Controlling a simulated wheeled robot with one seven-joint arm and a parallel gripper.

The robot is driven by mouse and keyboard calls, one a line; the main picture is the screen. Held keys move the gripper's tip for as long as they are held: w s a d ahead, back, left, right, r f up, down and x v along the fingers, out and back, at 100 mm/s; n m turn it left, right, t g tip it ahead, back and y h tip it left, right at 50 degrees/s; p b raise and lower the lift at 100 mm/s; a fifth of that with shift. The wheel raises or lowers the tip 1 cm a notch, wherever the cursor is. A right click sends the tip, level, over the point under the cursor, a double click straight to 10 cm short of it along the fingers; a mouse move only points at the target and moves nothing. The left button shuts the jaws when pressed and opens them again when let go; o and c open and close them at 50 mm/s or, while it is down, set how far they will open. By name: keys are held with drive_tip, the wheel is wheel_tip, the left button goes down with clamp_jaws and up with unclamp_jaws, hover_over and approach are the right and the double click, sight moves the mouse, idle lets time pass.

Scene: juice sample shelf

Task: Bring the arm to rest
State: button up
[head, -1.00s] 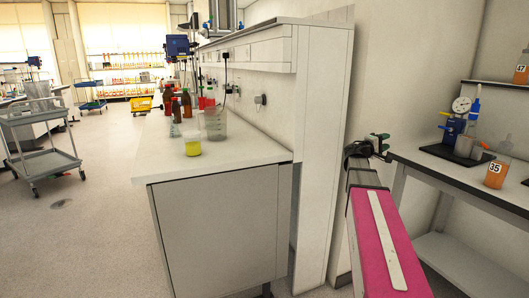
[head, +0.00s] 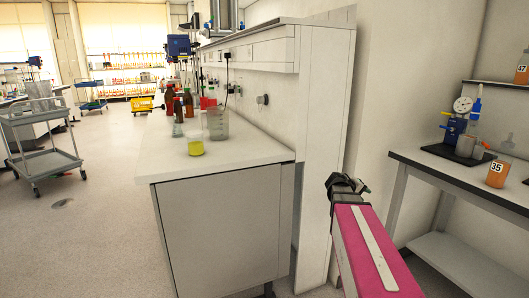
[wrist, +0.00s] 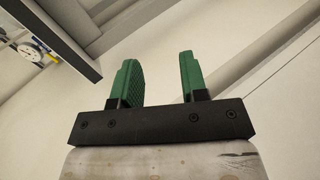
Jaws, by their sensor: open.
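My gripper (wrist: 158,80) shows in the wrist view with its two green fingers apart and nothing between them. Beyond the fingers is a pale wall. In the head view my pink arm reaches up from the bottom right, and its dark wrist end (head: 345,184) is in front of the wall end between the two benches. The fingers are mostly hidden there. The gripper touches nothing that I can see.
The right bench (head: 450,171) holds an orange cup marked 35 (head: 497,173) and a blue device with a gauge (head: 459,125). The left bench (head: 163,168) holds a beaker of yellow liquid (head: 195,143) and several bottles. A grey cart (head: 45,165) stands at far left; open floor lies beside it.

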drive_tip(key=s+a+f+m+g+y, duration=0.1)
drive_tip(key=s+a+f+g+y, duration=0.1)
drive_tip(key=s+a+f+y, duration=0.3)
drive_tip(key=s+a+f+m+g+y, duration=0.1)
drive_tip(key=s+a+f+y, duration=0.5)
drive_tip(key=s+a+f, duration=0.6)
drive_tip(key=a+f+g, duration=0.1)
drive_tip(key=a+f, duration=0.1)
drive_tip(key=a, duration=0.4)
drive_tip(key=shift+s, duration=0.4)
